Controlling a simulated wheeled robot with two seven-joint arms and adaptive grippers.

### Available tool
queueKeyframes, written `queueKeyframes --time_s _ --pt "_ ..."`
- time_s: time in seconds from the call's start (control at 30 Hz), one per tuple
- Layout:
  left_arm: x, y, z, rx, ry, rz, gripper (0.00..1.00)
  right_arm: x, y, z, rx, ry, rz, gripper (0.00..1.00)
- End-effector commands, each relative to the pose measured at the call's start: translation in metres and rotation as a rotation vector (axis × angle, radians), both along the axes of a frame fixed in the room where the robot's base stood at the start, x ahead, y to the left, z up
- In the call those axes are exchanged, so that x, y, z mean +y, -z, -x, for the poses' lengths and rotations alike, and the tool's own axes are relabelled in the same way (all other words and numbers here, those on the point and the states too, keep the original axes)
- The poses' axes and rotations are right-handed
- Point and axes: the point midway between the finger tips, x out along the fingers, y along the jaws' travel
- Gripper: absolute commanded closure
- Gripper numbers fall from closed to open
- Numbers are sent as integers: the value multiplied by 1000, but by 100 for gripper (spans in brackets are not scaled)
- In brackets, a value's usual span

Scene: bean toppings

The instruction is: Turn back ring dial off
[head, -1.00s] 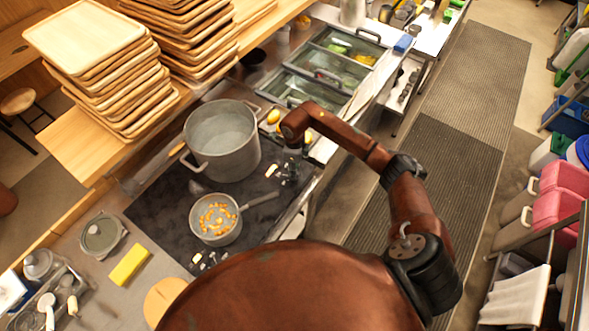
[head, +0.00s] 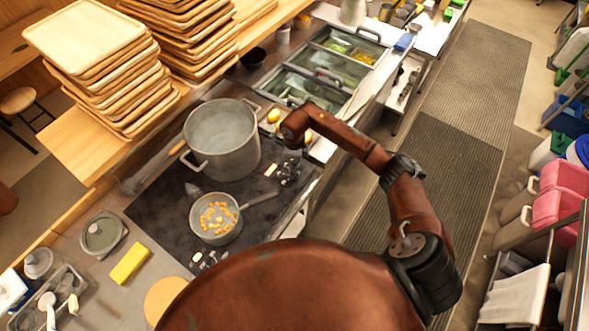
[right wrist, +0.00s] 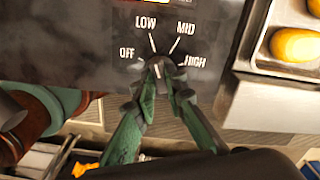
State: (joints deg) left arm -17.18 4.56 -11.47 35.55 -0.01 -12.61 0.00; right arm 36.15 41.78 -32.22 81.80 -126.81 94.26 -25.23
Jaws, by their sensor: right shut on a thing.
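The dial (right wrist: 160,66) is a small dark knob on the dark stove panel, with OFF, LOW, MID and HIGH printed around it in the right wrist view. Its small pale mark seems to point roughly up, toward the LOW side; the exact setting is hard to tell. My right gripper (right wrist: 160,82) has its green fingers closed around the knob. In the head view this gripper (head: 289,174) is at the stove's right edge, beside the large pot, and hides the dial. My left gripper is not in view.
A large pot (head: 222,135) of clear liquid stands on the back of the black stove (head: 160,205). A small pan (head: 214,235) with orange beans stands in front, its handle pointing toward the right gripper. Stacked trays (head: 100,60) are at the back left. Food bins (head: 300,88) are beyond the pot.

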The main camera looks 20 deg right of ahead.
Motion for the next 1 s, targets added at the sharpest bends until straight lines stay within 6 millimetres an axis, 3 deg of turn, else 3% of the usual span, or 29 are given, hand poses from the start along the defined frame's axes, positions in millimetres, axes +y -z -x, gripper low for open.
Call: queueKeyframes --time_s 0.37,1.0 --pt "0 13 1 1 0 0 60 -2 2 -2 -4 -72 3 100" --pt "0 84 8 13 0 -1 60 -1 3 -2 -3 -573 3 100"
